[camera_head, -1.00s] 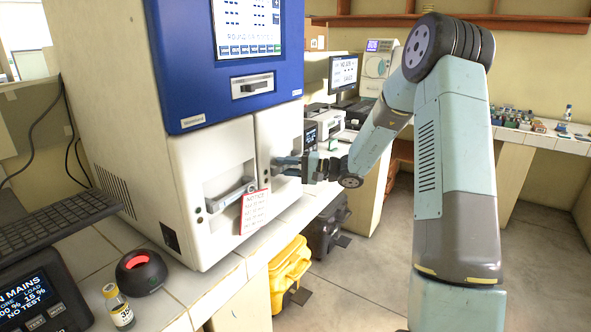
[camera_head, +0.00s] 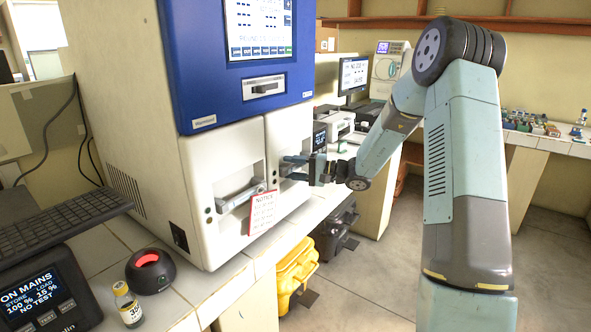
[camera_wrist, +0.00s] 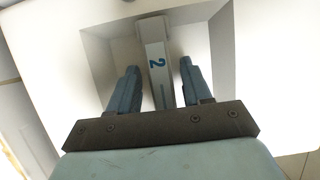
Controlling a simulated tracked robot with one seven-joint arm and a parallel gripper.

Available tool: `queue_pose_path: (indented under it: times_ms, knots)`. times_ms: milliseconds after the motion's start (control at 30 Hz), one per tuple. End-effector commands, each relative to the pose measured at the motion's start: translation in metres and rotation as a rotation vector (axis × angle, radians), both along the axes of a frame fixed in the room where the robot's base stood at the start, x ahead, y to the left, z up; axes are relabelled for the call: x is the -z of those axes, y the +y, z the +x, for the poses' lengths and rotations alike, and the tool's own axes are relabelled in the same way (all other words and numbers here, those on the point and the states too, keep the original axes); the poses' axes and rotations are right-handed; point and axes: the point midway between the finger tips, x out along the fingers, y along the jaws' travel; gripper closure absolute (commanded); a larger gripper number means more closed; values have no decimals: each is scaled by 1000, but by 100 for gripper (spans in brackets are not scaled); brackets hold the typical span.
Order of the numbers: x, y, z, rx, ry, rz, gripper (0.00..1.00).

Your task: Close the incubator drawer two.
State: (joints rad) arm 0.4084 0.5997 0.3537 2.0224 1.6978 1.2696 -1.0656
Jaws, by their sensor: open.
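The incubator (camera_head: 228,95) is a white cabinet with a blue upper part and a screen. Its right-hand lower front (camera_head: 290,133) has a recess where my gripper (camera_head: 290,168) points in. In the wrist view, a pale handle marked with a blue 2 (camera_wrist: 155,50) lies in the square recess. My gripper (camera_wrist: 157,85) is open, with one finger on each side of this handle. I cannot tell whether the fingers touch it. Whether drawer two stands out from the cabinet is unclear. The left-hand drawer handle (camera_head: 241,195) shows on the neighbouring front.
A notice sheet (camera_head: 263,212) hangs on the left-hand front. A yellow bin (camera_head: 296,270) stands below. The floor at right is free.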

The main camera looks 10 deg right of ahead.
Motion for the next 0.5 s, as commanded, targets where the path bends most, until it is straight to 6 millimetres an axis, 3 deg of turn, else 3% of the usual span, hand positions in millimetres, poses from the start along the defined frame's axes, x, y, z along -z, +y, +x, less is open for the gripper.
queue_pose_path:
  times_ms: [267,500]
  knots:
    - [0,-11,-3,3,-1,0,51]
    - [0,-51,-19,4,-1,0,51]
